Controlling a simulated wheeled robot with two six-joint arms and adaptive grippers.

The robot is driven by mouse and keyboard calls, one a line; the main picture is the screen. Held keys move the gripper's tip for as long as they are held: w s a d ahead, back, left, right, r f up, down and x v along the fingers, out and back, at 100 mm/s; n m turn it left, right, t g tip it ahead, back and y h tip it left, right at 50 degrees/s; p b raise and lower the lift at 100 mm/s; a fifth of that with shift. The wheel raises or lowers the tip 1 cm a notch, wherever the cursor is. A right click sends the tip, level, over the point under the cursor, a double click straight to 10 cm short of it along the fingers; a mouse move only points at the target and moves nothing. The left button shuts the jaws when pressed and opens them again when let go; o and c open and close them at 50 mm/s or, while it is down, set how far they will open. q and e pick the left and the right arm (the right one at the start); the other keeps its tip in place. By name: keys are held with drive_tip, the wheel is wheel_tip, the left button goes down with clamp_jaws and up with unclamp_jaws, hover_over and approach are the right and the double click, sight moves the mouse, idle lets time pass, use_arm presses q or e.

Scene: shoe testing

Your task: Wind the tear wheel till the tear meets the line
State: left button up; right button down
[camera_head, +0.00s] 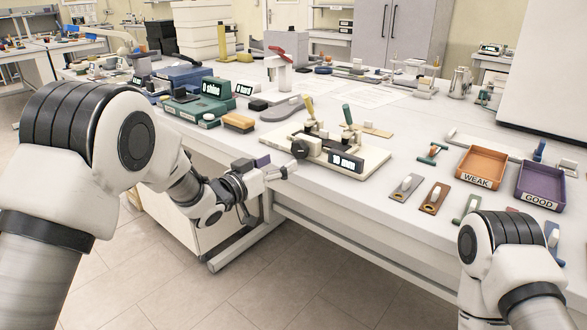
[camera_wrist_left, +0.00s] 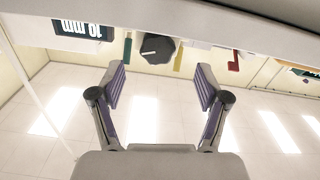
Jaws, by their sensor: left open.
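The tear tester is a cream base (camera_head: 370,166) on the bench, with a yellow-handled clamp (camera_head: 309,108) and a green-handled clamp (camera_head: 347,115). Its display (camera_head: 345,162) seems to read 10 mm; the display also shows in the left wrist view (camera_wrist_left: 82,29). The dark tear wheel (camera_head: 300,150) is on the tester's near left side. In the left wrist view the wheel (camera_wrist_left: 157,48) is ahead, between and beyond the fingertips. My left gripper (camera_head: 289,170) is open and empty, short of the wheel. The tear and the line are too small to make out. My right gripper is out of view.
An orange WEAK tray (camera_head: 455,168) and a purple GOOD tray (camera_head: 563,206) stand at right. Small sample plates, one brown (camera_head: 432,204), lie near the front edge. A brush (camera_head: 238,123) and a green device (camera_head: 190,112) are left of the tester.

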sight(297, 152)
use_arm(q)
drive_tip(key=x, duration=0.6)
drive_tip(key=shift+d+r, duration=0.1)
drive_tip(key=shift+d, duration=0.05)
drive_tip(key=shift+r, duration=0.1)
drive_tip(key=c, duration=1.2)
drive_tip(key=shift+o, duration=0.2)
drive_tip(key=shift+m, duration=0.4)
drive_tip(key=m+b, duration=0.1)
drive_tip(key=m, duration=0.2)
drive_tip(key=shift+m+b, duration=0.85)
drive_tip(key=shift+m, duration=0.75)
